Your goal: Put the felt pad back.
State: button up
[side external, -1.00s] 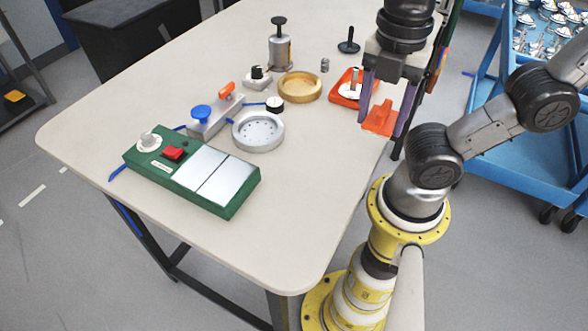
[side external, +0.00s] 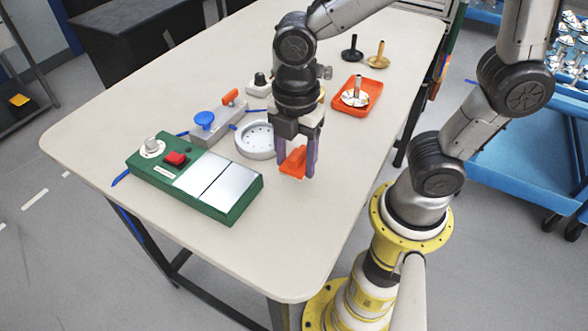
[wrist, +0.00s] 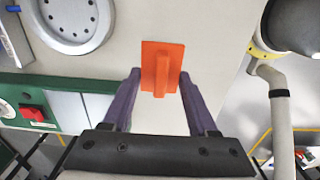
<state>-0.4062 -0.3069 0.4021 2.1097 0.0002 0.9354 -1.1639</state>
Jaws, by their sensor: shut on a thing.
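An orange square pad (side external: 293,161) with a raised grip, which I take to be the felt pad, hangs between the purple fingers of my gripper (side external: 297,170). My gripper is shut on it and holds it apparently above the table, to the right of the grey round dish. The pad's underside is hidden. I cannot tell which place on the table is the pad's own.
The round metal dish (side external: 257,139) and green control box (side external: 232,207) with two silver plates lie left of my gripper. An orange tray (side external: 371,90) holds a metal piece. The table's front is clear.

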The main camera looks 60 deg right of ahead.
aim_at(294, 173)
jog(key=shift+w+a+f, duration=0.1)
jog(key=shift+w+f, duration=0.05)
jog(key=shift+f, duration=1.55)
jog(key=shift+f, duration=0.25)
